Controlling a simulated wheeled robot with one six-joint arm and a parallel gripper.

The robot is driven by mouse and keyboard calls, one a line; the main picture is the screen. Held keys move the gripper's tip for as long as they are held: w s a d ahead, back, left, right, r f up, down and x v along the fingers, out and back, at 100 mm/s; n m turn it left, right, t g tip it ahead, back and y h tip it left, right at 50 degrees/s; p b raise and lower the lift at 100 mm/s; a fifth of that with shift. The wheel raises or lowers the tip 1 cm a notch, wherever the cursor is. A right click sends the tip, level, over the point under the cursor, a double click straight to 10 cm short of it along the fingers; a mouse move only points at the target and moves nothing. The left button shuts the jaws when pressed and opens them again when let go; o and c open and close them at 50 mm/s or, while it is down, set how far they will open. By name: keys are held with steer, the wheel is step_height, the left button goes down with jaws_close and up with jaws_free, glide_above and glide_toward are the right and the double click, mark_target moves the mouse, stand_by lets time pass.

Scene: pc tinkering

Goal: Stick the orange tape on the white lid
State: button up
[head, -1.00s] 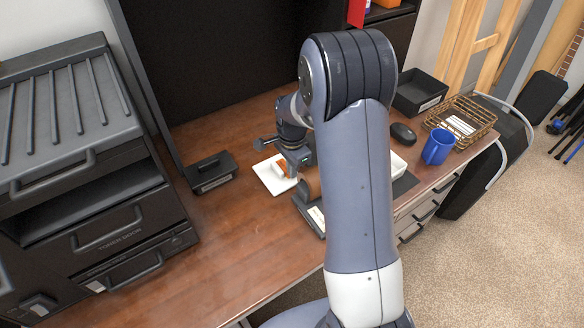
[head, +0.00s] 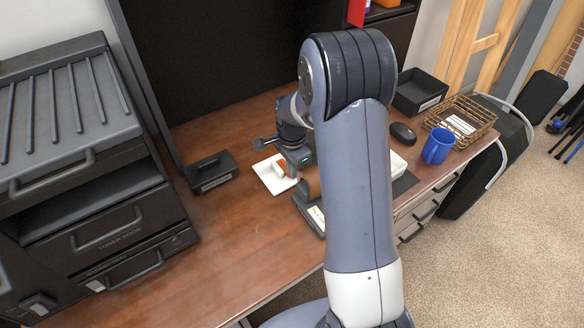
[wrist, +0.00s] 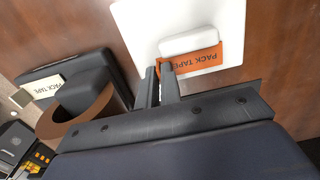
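The white lid (wrist: 180,22) is a flat square plate with a raised white block, and it lies on the wooden desk; it also shows in the head view (head: 268,180). The orange tape (wrist: 202,59) is a short strip printed "PACK TAPE", over the lid along the block's near edge. It shows as a small orange patch in the head view (head: 281,168). My gripper (wrist: 161,72) has its fingers close together on the strip's left end. I cannot tell whether the strip touches the lid. My arm hides part of the desk in the head view.
A black tape dispenser with a brown roll (wrist: 88,110) stands beside the lid. The front-left desk is clear.

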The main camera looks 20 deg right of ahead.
steer(key=o, duration=0.5)
steer(key=shift+c, duration=0.2)
step_height(320, 180, up, 11)
steer(key=shift+f, duration=0.2)
step_height(320, 180, down, 11)
steer(key=shift+r, duration=0.4)
stand_by(0.4)
stand_by(0.3)
